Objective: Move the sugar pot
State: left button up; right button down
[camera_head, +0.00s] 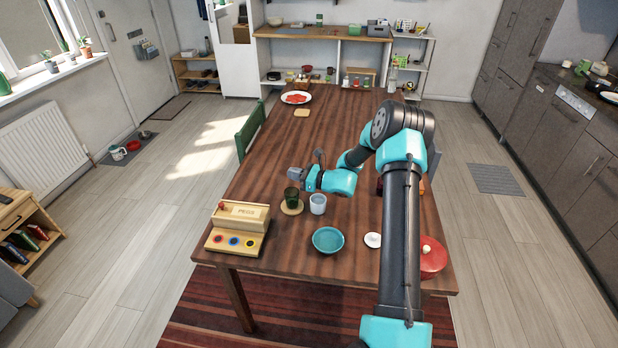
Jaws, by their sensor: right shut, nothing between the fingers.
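My right arm reaches in over the table from the lower right. Its gripper (297,175) is small in the picture, shut and empty, just behind or above a dark green cup (292,198) on a round wooden coaster. I cannot tell whether it touches the cup. A pale blue-white cup (318,204) stands just right of the green one. A red round pot (432,260) with a pale knob sits at the table's right front edge, partly hidden by my arm. I cannot tell for sure which of these is the sugar pot. My left gripper is not in view.
A teal bowl (328,239) and a small white dish (373,240) are near the table's front. A wooden box with coloured buttons (238,229) stands at the front left corner. A red item lies on a white plate (284,99) far back. The table's middle left is clear.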

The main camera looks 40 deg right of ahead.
jog(key=x, duration=0.5)
jog(key=shift+a, duration=0.1)
dwell(0.3)
